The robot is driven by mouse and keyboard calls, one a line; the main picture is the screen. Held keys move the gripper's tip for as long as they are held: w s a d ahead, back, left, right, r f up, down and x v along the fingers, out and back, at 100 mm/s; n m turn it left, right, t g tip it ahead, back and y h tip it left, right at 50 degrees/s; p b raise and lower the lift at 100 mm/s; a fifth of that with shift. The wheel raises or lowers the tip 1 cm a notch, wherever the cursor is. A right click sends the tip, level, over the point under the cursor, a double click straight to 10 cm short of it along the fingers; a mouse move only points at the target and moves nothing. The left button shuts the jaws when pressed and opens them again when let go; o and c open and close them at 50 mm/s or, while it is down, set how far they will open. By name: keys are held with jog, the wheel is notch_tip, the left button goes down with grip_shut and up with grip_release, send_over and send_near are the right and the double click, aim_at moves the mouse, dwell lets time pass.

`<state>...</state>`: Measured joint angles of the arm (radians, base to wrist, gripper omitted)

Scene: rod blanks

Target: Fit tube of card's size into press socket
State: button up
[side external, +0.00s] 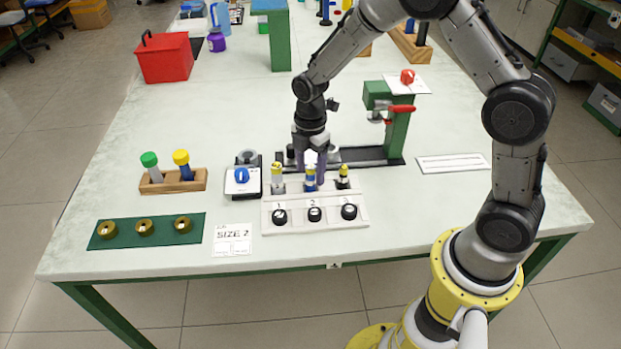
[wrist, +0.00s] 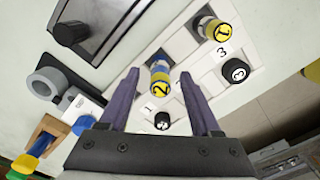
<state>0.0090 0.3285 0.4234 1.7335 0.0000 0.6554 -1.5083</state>
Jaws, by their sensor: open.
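The card (side external: 233,238) reads "SIZE 2" and lies at the front of the table. A blue and yellow tube (side external: 310,184) stands in the middle place of a white rack (side external: 345,222); its yellow end shows a 2 in the wrist view (wrist: 160,88). My gripper (side external: 311,172) is open, pointing down, with its purple fingers either side of this tube. In the wrist view my gripper (wrist: 160,72) shows gaps beside the tube. Other yellow-topped tubes stand at left (side external: 277,178) and right (side external: 343,178). The green press (side external: 397,135) with a red handle stands behind; I cannot make out its socket clearly.
Black knobs (side external: 315,214) line the rack's front. A scale-like device (side external: 243,178) stands left of the rack. Farther left are a wooden holder (side external: 160,186) with green-topped and yellow-topped pieces and a green mat (side external: 108,241) with brass rings. A white strip (side external: 453,163) lies right.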

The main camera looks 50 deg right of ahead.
grip_shut()
dwell(0.3)
dwell(0.3)
